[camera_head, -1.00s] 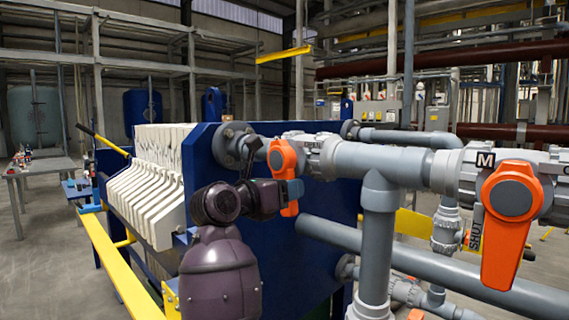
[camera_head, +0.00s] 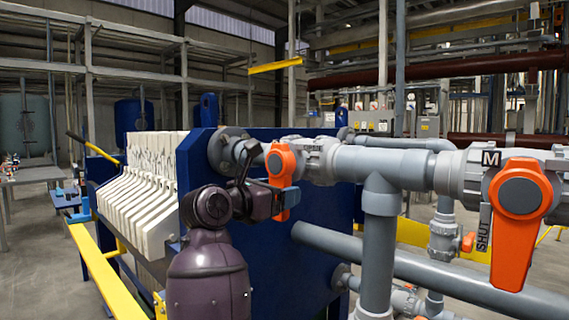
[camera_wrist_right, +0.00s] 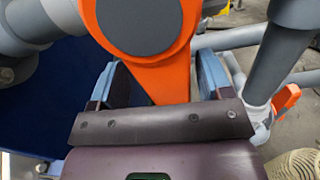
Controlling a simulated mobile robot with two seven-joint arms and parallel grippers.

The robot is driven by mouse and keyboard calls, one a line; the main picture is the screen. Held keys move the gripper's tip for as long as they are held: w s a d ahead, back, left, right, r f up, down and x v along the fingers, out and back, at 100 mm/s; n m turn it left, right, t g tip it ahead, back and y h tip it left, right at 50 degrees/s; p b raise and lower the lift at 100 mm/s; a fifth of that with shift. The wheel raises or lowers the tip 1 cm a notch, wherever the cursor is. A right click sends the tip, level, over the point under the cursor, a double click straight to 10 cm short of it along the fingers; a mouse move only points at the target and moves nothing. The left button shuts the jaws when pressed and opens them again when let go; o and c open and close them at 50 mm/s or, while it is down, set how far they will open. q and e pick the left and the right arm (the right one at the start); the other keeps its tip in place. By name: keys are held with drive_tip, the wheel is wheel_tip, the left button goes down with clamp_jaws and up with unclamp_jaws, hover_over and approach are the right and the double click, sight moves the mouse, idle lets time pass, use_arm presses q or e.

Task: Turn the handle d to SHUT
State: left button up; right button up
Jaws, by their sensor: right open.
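An orange valve handle (camera_head: 279,166) with a grey round hub hangs downward on the grey pipe at the filter press. No letter can be read on it. My right gripper (camera_head: 287,198) is at its lower end. In the right wrist view the gripper (camera_wrist_right: 165,82) is open, with one blue-grey finger on each side of the orange lever (camera_wrist_right: 163,72). A gap shows between lever and right finger; whether the left finger touches cannot be told. The lever's tip is hidden behind the gripper body. My left gripper is not in view.
A second orange handle (camera_head: 517,215) points down at the right, with an "M" plate and "SHUT" lettering beside it. Thick grey pipes (camera_head: 382,235) stand right of my gripper. The blue press plate (camera_head: 320,265) is behind. A yellow rail (camera_head: 105,275) runs at left.

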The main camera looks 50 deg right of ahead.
drive_tip(key=a, duration=0.7)
drive_tip(key=shift+w, duration=0.3)
idle(0.3)
